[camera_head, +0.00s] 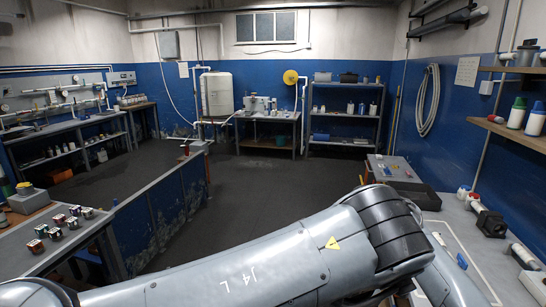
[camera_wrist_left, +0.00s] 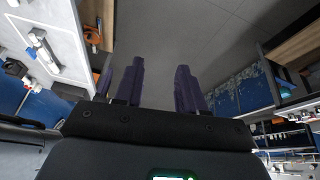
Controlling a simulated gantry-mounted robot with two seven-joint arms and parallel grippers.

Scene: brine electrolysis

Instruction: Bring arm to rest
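My left arm (camera_head: 250,265), marked "J4 L", comes in from the lower left of the head view and spans the foreground to the lower right. Its gripper is outside the head view. In the left wrist view my left gripper (camera_wrist_left: 160,66) shows two dark purple fingers standing apart, with nothing between them and bare grey floor beyond. My right arm and right gripper are not in view.
A workbench (camera_head: 470,235) with fittings runs along the right, partly behind my arm. A bench (camera_head: 45,250) with several small coloured blocks stands at the left, near a low blue wall (camera_head: 160,215). The dark floor (camera_head: 260,190) in the middle is clear.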

